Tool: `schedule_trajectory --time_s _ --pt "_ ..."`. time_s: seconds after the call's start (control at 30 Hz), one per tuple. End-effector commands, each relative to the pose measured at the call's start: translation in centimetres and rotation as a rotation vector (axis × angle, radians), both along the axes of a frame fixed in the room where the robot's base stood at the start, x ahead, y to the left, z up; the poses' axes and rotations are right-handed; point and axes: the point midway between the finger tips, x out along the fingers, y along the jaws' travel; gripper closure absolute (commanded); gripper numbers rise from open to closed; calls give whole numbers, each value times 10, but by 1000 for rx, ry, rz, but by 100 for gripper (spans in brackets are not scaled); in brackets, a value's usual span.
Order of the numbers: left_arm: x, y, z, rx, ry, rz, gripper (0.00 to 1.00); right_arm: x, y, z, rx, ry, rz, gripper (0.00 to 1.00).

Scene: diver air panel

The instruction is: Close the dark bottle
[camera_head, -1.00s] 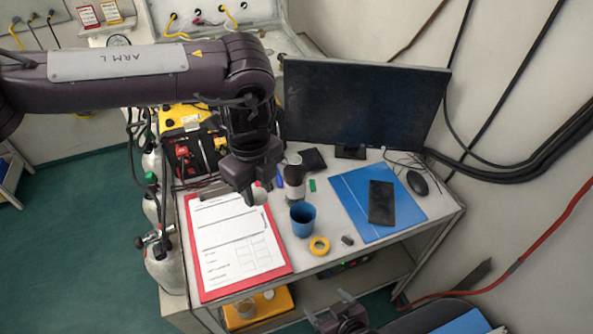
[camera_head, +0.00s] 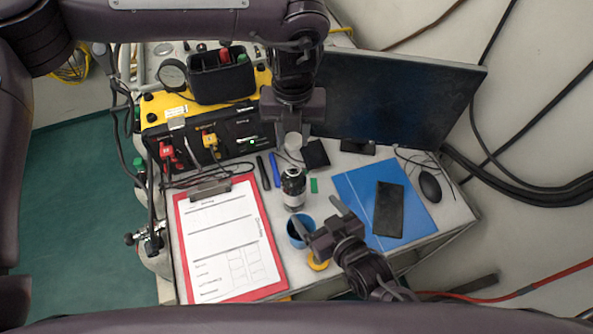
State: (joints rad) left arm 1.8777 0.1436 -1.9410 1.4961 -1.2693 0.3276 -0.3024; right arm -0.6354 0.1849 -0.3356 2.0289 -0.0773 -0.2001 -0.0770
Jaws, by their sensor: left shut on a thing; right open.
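The dark bottle (camera_head: 293,188) stands upright on the desk, with a pale label around its lower part. Its dark top shows no cap on it. My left gripper (camera_head: 292,133) is above and behind the bottle in the picture, pointing down. It is shut on a small whitish cap (camera_head: 293,140), which is apart from the bottle. The fingertips partly hide the cap. My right gripper (camera_head: 321,217) is open and empty, in front and to the right of the bottle, with its fingers towards it.
A blue cup (camera_head: 297,238) stands beside my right gripper's left finger, with yellow tape (camera_head: 318,262) in front. A red clipboard (camera_head: 276,283) lies left. A blue folder (camera_head: 352,188) with a dark tablet (camera_head: 388,208) lies right. The monitor (camera_head: 400,100) and yellow-black panel (camera_head: 222,137) stand behind.

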Motion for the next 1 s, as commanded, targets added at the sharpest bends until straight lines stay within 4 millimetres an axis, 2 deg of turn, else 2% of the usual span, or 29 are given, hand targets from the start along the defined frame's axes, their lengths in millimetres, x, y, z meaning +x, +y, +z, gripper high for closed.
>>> schedule_trajectory --time_s 0.33,0.47,1.0 --pt "0 0 0 0 0 -1 89 0 0 0 0 0 0 17" --pt "0 0 0 0 0 -1 89 8 4 -3 1 -1 -1 17" --pt "0 0 0 0 0 0 89 83 44 -39 0 -1 0 17"
